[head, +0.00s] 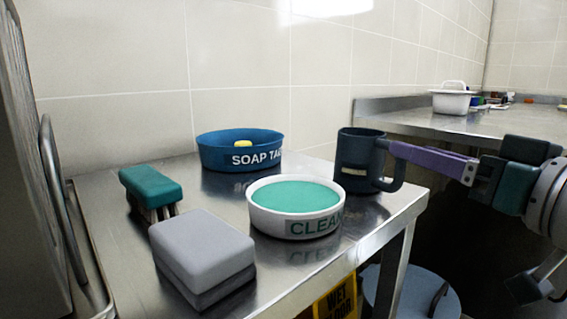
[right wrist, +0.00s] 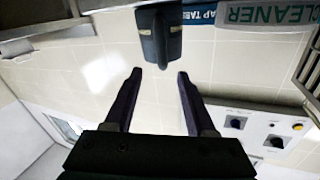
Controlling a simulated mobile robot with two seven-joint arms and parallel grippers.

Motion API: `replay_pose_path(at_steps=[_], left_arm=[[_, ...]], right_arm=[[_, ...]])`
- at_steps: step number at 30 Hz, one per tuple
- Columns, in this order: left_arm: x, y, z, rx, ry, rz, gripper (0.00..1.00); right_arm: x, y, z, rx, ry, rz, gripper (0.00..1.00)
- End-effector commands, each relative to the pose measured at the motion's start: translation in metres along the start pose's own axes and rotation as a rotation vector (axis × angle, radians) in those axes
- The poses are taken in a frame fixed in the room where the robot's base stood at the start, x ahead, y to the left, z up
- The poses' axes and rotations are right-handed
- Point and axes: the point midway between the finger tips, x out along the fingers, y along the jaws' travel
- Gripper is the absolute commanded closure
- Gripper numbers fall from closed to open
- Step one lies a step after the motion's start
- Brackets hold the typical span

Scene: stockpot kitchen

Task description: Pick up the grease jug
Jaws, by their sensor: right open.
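The grease jug, a dark blue-grey jug (head: 360,150), stands upright at the right side of the steel table. Its handle faces right, toward my right gripper (head: 396,150). In the head view the purple finger's tip overlaps the jug near the handle; I cannot tell whether they touch. In the right wrist view the jug (right wrist: 154,22) is at the top, upside down, with its handle just ahead of the gap between the two fingers. My right gripper (right wrist: 160,76) is open, with nothing between its fingers. My left gripper is not in view.
A white bowl of green cleaner (head: 296,208) stands close left of the jug. A blue soap bowl (head: 225,152), a green-topped brush (head: 150,185) and a grey block (head: 203,250) share the table. A round-topped bin (head: 420,292) and yellow sign (head: 337,300) are below.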

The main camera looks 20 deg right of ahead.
Motion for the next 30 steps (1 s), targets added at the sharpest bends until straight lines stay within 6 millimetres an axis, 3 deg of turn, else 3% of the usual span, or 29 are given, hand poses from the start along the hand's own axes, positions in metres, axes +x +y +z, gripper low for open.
replay_pose_path(at_steps=[12,22,30], left_arm=[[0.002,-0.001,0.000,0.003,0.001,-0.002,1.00],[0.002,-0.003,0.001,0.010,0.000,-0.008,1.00],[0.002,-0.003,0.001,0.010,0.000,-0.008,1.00]], right_arm=[[0.047,-0.003,0.002,0.002,0.000,0.000,0.44],[0.053,-0.003,0.002,0.000,-0.002,0.000,0.44],[0.053,-0.003,0.002,0.000,-0.002,0.000,0.75]])
